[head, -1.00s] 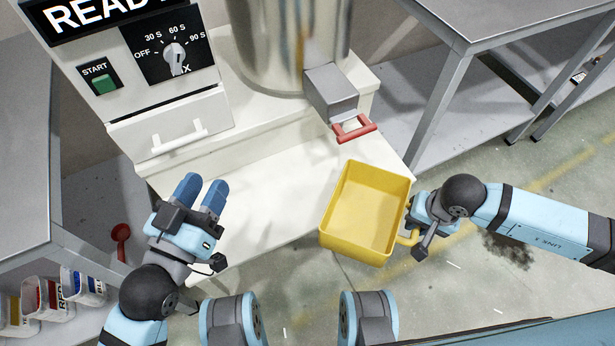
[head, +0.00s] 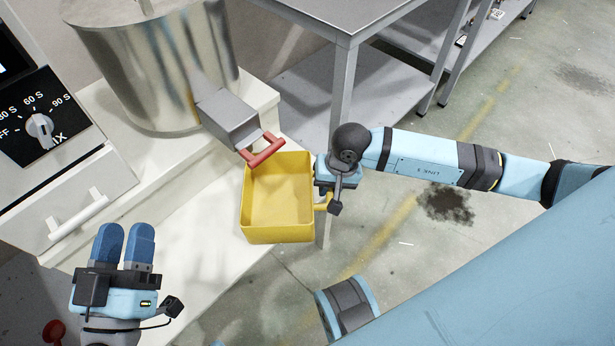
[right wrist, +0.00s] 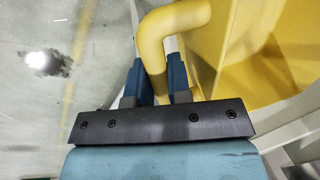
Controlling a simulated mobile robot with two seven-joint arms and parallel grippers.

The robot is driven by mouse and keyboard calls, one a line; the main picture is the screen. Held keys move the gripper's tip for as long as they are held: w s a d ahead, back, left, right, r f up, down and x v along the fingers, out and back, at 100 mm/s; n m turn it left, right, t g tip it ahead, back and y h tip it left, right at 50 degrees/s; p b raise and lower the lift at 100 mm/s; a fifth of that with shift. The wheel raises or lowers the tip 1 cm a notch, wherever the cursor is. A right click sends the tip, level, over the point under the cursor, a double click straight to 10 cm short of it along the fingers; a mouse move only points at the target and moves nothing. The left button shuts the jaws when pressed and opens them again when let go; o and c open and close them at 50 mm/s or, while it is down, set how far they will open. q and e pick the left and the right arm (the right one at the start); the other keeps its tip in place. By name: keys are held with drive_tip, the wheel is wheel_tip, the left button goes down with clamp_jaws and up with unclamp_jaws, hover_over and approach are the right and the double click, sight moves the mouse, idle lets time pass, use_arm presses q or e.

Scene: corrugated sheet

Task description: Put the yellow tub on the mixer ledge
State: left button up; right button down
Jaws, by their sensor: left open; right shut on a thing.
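The yellow tub (head: 279,196) is an open, empty rectangular container with a handle on its right side. My right gripper (head: 326,198) is shut on that handle. The right wrist view shows the yellow handle (right wrist: 166,35) between the two blue fingers (right wrist: 158,82). The tub is over the right end of the white mixer ledge (head: 180,235), in front of the spout; I cannot tell whether it touches the ledge. My left gripper (head: 124,243) is open and empty at the lower left, in front of the ledge.
A grey spout box (head: 231,118) with a red handle (head: 262,150) juts from the steel mixer drum (head: 155,65), close above the tub's back edge. A control panel (head: 40,125) stands at left. A grey table (head: 340,12) stands behind. The ledge's left part is bare.

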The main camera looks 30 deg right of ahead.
sight(309, 188)
drive_tip(key=w, duration=0.1)
drive_tip(key=w+a, duration=0.1)
drive_tip(key=shift+w, duration=0.3)
drive_tip(key=shift+w+a, duration=0.1)
drive_tip(key=shift+w, duration=0.4)
drive_tip(key=shift+w+a+b, duration=0.25)
drive_tip(key=shift+w+b, duration=0.1)
drive_tip(key=shift+w, duration=0.25)
drive_tip(key=shift+w+a+b, duration=0.25)
drive_tip(key=shift+w+b, duration=0.05)
drive_tip(key=shift+w, duration=0.25)
drive_tip(key=shift+w+f+b, duration=0.15)
drive_tip(key=shift+f+b, duration=0.15)
drive_tip(key=shift+f, duration=0.55)
use_arm(q)
drive_tip(key=f, duration=0.1)
drive_tip(key=f+g, duration=0.1)
drive_tip(key=f, duration=0.1)
drive_tip(key=shift+w+f, duration=0.25)
drive_tip(key=shift+f, duration=0.15)
use_arm(e)
drive_tip(key=shift+r, duration=0.1)
drive_tip(key=c, duration=1.1)
unclamp_jaws()
use_arm(q)
drive_tip(key=shift+d, duration=0.1)
use_arm(e)
drive_tip(key=shift+o, duration=0.2)
